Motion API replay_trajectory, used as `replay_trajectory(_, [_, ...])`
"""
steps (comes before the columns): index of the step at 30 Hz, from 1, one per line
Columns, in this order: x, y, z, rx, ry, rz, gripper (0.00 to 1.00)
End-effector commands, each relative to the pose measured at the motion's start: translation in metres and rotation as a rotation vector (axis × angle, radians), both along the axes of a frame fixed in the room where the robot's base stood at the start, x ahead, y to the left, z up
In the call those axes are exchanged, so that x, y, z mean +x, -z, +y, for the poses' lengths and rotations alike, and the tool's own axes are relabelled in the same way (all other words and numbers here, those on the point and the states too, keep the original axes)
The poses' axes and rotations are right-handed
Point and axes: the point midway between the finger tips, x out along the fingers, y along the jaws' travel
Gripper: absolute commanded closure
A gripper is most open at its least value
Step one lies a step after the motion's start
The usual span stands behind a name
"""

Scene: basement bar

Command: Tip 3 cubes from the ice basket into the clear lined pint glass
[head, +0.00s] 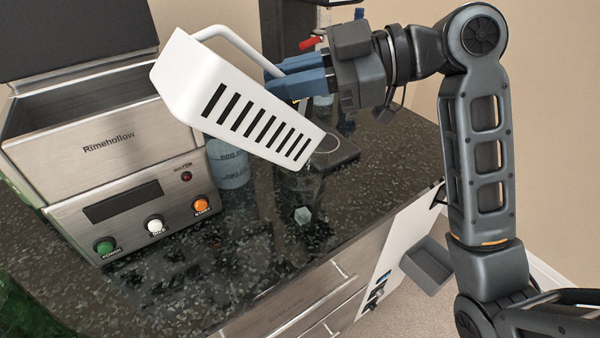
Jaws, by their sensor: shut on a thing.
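The white slotted ice basket (228,98) is in the head view, tilted with its narrow end down to the right. My gripper (284,78), with blue fingers, is shut on the basket's handle (243,43) behind its upper side. The clear pint glass (303,186) stands on the counter below the basket's low end, which hides part of it. A pale ice cube (302,215) shows at the foot of the glass; I cannot tell if it is inside or in front of it. The basket's inside is hidden.
A steel Rimehollow ice machine (112,150) with coloured buttons stands at the left. A bluish measuring jug (228,165) is beside it. A dark box with a ring (338,152) is behind the glass. The front counter (215,265) is clear to its edge above the drawers.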

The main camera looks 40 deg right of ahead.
Motion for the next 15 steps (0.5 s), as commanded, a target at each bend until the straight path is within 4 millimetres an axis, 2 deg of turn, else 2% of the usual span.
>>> replay_trajectory(15, [0.000, -0.002, -0.011, 0.190, 0.003, 0.004, 1.00])
